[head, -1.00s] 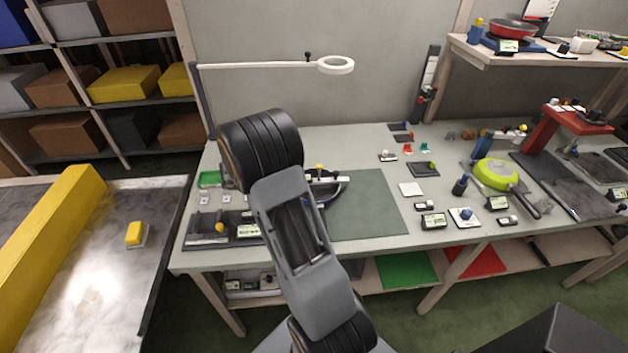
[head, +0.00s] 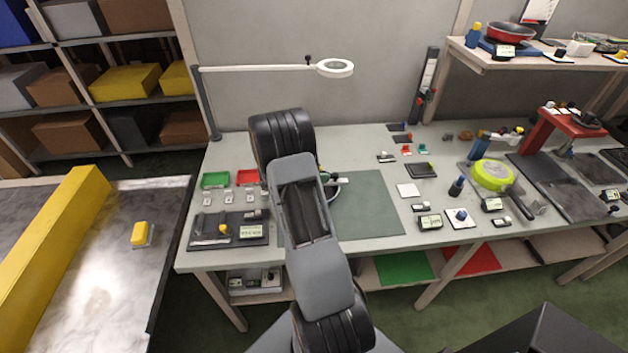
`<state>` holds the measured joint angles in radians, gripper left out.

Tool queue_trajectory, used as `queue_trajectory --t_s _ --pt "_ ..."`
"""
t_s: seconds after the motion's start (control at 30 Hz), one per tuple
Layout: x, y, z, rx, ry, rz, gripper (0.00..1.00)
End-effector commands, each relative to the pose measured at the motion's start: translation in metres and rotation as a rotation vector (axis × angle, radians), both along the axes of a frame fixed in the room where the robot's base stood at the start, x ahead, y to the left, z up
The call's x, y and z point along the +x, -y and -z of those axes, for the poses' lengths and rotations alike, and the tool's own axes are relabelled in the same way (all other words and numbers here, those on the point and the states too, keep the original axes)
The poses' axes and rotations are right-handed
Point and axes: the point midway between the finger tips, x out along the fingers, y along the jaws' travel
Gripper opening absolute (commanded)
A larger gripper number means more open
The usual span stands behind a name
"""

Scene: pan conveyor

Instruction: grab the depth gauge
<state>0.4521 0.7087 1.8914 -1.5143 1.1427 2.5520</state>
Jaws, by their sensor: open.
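I cannot single out the depth gauge for certain among the small tools on the grey workbench (head: 380,240). A dark tray (head: 205,243) on the bench's left holds a small yellow-topped piece (head: 223,229) and a light display (head: 251,231). A curved tool (head: 333,187), partly hidden behind my arm, lies at the left part of the green mat (head: 370,205). My arm reaches over the bench between the dark tray and the mat. My gripper is hidden behind the arm's own links, so its jaws do not show.
Red and green bins (head: 215,179) stand behind the dark tray. A lamp with a white ring (head: 335,68) overhangs the bench. A lime-green pan (head: 493,175) and several small gauges and displays occupy the right side. A conveyor (head: 110,260) with a yellow rail is at left.

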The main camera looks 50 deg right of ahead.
Motion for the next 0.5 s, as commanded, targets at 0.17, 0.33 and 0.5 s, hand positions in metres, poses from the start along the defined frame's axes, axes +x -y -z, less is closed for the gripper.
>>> queue_trajectory --t_s 0.17,0.33,0.5 --pt "0.0 0.0004 0.0007 0.0 0.0 0.0 0.5" --pt "0.0 0.0002 0.0006 0.0 -0.001 0.0 0.38" --pt "0.0 0.0002 0.0006 0.0 -0.001 0.0 0.21"
